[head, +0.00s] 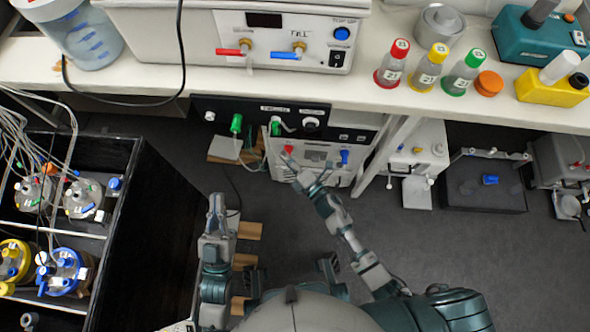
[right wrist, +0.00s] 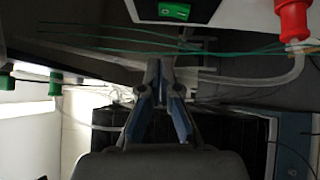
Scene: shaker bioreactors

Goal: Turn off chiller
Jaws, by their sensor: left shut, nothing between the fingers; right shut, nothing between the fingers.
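Two units could be the chiller; I cannot tell which. One is a white unit (head: 285,35) on the bench, with red and blue taps, a blue button (head: 341,33) and a black rocker switch (head: 337,58). The other is a black-and-white unit (head: 262,110) under the bench, with green fittings. In the right wrist view, a green rocker switch (right wrist: 173,11) sits on a panel at the top, ahead of my right gripper (right wrist: 160,68). That gripper is shut, empty and apart from the switch. In the head view, my right gripper (head: 307,176) is before the lower unit. My left gripper (head: 217,204) is shut and empty, lower left.
A black-walled crate (head: 145,235) with bottles and tubing stands at the left. Capped bottles (head: 428,68) line the bench. Low equipment (head: 484,183) stands under the bench at right. A red fitting (right wrist: 293,18) and thin green cables cross near my right gripper.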

